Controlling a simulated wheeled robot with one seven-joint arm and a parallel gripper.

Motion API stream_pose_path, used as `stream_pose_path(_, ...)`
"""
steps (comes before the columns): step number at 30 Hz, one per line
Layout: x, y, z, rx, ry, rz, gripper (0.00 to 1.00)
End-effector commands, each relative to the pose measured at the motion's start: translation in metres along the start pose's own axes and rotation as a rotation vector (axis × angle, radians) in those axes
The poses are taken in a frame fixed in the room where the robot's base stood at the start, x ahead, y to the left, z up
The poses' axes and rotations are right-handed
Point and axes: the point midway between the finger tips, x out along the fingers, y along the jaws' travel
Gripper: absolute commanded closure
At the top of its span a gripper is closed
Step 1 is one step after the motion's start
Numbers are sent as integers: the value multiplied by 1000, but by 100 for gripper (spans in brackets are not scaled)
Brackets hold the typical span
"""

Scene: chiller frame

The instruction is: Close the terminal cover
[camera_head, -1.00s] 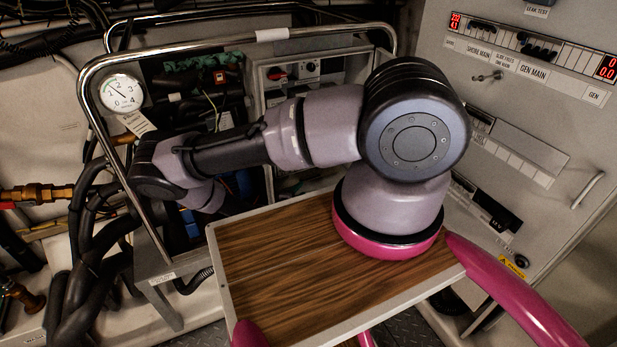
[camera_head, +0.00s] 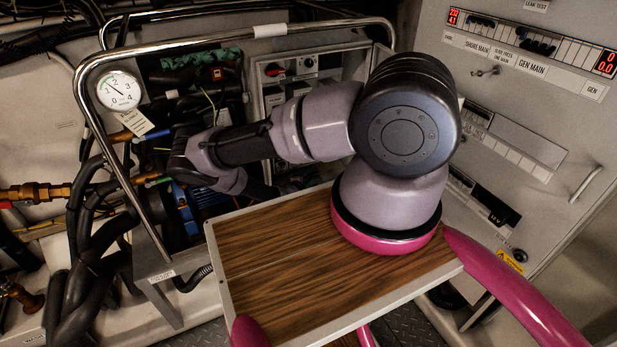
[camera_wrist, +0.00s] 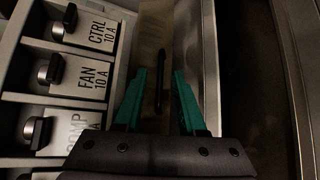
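In the wrist view, a pale, see-through-looking panel (camera_wrist: 153,35), which looks like the terminal cover, carries a slim dark upright handle (camera_wrist: 160,80). My gripper (camera_wrist: 160,72) has two green fingers standing apart, one on each side of the handle in the picture, with gaps on both sides. Whether the fingers reach the handle's depth, I cannot tell. In the head view my arm's wrist is inside the frame in front of the electrical box (camera_head: 272,92). The gripper and the cover cannot be made out there.
Breaker switches marked CTRL (camera_wrist: 65,22), FAN (camera_wrist: 56,69) and a partly hidden lower one (camera_wrist: 37,132) line the left in the wrist view. A chrome tube frame (camera_head: 110,160) surrounds the work area, with a gauge (camera_head: 119,90) on its left. Hoses and cables crowd nearby.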

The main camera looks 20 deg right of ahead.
Motion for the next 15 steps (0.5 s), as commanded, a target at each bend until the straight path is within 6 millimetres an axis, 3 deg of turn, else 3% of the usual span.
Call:
stream_pose_path(4, 0, 0, 0, 0, 0, 0, 60)
stream_pose_path(7, 0, 0, 0, 0, 0, 0, 98)
stream_pose_path(15, 1, -3, -1, 25, 1, 25, 100)
